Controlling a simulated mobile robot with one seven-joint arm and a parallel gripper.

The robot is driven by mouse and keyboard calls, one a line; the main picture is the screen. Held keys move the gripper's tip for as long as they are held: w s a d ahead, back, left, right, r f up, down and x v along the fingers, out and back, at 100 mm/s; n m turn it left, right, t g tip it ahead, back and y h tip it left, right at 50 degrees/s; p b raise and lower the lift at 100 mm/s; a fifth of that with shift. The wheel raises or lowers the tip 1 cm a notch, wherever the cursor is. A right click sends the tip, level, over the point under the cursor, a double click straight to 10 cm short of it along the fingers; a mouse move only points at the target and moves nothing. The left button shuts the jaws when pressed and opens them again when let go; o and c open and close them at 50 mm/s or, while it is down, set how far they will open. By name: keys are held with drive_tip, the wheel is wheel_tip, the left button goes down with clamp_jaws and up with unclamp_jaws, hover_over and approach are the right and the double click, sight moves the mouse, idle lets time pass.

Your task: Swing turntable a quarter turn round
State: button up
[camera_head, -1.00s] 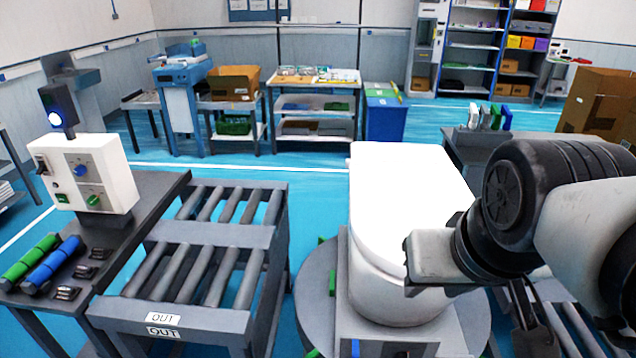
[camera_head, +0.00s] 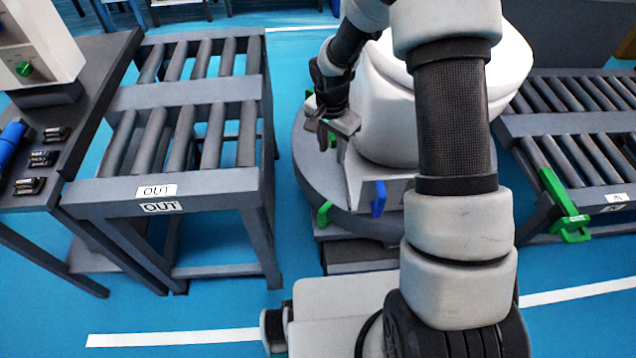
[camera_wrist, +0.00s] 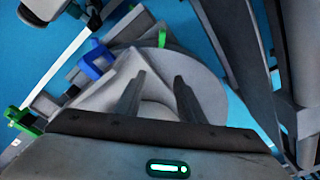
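The round grey turntable (camera_head: 307,155) stands between the two roller conveyors and carries a white toilet (camera_head: 385,110) on a grey block. A green handle (camera_head: 324,213) and a blue handle (camera_head: 378,198) stick up at its near side. My gripper (camera_head: 337,135) is over the left part of the turntable, beside the toilet. In the wrist view my gripper (camera_wrist: 158,98) has its two fingers apart with nothing seen gripped between them. That view also shows the turntable (camera_wrist: 208,85), a green handle (camera_wrist: 162,38) and a blue handle (camera_wrist: 95,62) beyond the fingers. My arm hides part of the turntable's right side.
The OUT roller conveyor (camera_head: 180,195) stands close on the left. Another roller conveyor (camera_head: 580,150) with a green lever (camera_head: 565,205) stands on the right. A control box (camera_head: 35,50) is on the far-left table.

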drive_tip(key=m+g+b, duration=0.1)
drive_tip(key=m+b, duration=0.1)
hover_over(321, 219)
drive_tip(key=w, duration=0.1)
wheel_tip(321, 219, down, 17)
drive_tip(key=shift+y, duration=0.3)
wheel_tip(321, 219, down, 17)
drive_tip(key=b, duration=0.4)
drive_tip(key=shift+d, duration=0.15)
clamp_jaws()
